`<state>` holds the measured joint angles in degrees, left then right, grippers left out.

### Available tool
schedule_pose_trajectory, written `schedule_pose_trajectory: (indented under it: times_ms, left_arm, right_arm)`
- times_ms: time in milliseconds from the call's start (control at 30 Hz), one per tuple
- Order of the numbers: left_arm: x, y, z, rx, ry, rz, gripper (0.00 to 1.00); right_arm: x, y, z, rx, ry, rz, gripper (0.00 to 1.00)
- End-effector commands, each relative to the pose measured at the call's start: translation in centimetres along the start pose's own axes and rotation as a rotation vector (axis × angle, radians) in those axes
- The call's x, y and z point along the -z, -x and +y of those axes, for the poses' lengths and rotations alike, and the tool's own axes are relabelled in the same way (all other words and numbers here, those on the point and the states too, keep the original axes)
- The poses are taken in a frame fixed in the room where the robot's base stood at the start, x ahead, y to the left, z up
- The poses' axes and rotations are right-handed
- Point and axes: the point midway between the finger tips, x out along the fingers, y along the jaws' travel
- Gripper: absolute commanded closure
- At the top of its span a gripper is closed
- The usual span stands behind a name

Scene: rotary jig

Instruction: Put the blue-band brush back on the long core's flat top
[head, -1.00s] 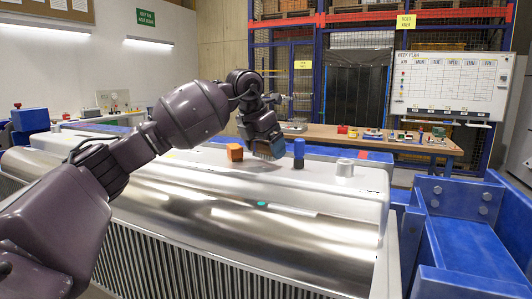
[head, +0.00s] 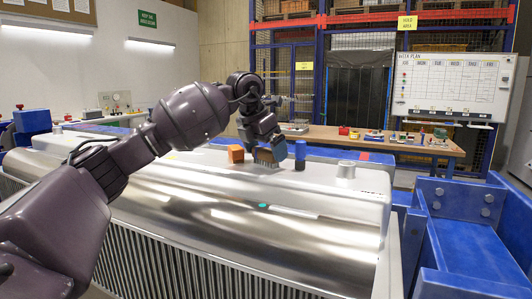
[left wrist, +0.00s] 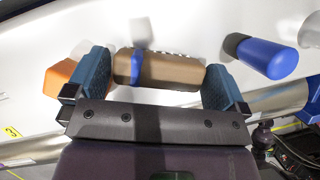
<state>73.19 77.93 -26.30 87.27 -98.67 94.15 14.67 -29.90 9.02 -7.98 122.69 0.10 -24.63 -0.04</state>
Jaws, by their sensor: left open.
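The blue-band brush (left wrist: 175,70) lies on the pale flat top of the long core (head: 205,166). It has a brown body with a blue band near its left end in the left wrist view. My left gripper (head: 265,155) is open over it. In the left wrist view the two blue fingers (left wrist: 158,80) stand at either end of the brush, with a small gap at the right end. In the head view the brush (head: 265,158) shows partly between the fingers. My right gripper is not in view.
An orange block (head: 236,153) stands left of the gripper, close to the left finger. A blue cylinder with a dark end (left wrist: 262,56) is just to the right. A silver cylinder (head: 345,169) stands farther right. The front of the top is clear.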

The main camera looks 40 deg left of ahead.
Motion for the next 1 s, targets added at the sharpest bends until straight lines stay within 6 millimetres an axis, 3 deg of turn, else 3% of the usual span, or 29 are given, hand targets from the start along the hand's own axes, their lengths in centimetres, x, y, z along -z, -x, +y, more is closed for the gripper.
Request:
schedule_pose_trajectory:
  times_ms: [33, 200, 500, 700, 1000]
  left_arm:
    - [-0.1, 1.6, 0.0, -0.002, 0.000, -0.009, 0.00]
    - [-0.1, 5.1, 0.0, -0.003, 0.001, -0.012, 0.00]
    - [-0.1, 9.7, 0.0, -0.001, 0.000, -0.008, 0.00]
    - [0.0, 10.8, 0.0, 0.000, 0.000, -0.004, 0.00]
    - [0.0, 10.8, 0.0, 0.000, 0.000, -0.003, 0.00]
  right_arm:
    - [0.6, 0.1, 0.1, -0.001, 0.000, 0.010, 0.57]
    - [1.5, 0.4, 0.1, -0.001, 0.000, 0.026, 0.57]
    - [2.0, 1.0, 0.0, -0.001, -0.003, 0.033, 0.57]
    - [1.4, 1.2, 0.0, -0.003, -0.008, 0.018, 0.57]
    - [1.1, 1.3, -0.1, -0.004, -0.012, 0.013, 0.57]
